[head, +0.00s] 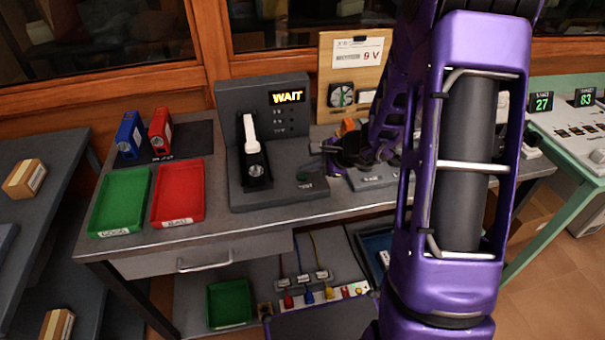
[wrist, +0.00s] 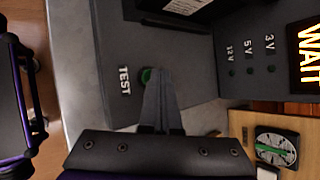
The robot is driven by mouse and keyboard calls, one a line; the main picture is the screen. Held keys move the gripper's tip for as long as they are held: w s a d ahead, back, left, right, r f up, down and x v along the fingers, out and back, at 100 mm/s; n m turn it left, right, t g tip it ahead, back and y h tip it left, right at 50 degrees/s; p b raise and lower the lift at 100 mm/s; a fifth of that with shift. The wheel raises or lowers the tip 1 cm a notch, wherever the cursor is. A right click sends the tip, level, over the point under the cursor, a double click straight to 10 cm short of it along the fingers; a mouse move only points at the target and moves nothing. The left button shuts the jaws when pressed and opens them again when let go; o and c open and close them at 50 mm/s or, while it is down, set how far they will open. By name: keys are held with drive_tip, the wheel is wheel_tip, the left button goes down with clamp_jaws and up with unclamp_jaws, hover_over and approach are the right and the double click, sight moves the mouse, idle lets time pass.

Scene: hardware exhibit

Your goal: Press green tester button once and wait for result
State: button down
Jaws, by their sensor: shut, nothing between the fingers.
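The grey tester (head: 283,193) stands on the table, with an upright back panel and a lit display (head: 287,97) reading "WAIT". Its green button (head: 303,177) is on the base at the right front; it also shows in the wrist view (wrist: 146,74), beside the printed word "TEST", partly hidden by my fingers. My gripper (head: 318,148) is shut and empty, just right of the tester. In the wrist view my fingertips (wrist: 157,72) overlap the button's edge; I cannot tell whether they touch it. A white lever (head: 250,132) stands upright on the tester.
A green tray (head: 119,200) and a red tray (head: 178,193) lie left of the tester. Blue (head: 130,134) and red (head: 160,130) boxes stand behind them. A wooden board with a 9 V card (head: 357,55) stands behind my arm. Instruments with numeric displays (head: 541,102) are at right.

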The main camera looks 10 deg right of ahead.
sight(307, 176)
drive_tip(key=shift+r, duration=0.65)
drive_tip(key=shift+r+p, duration=0.1)
drive_tip(key=shift+p, duration=0.25)
wheel_tip(307, 176, up, 5)
drive_tip(key=p, duration=0.3)
idle(0.4)
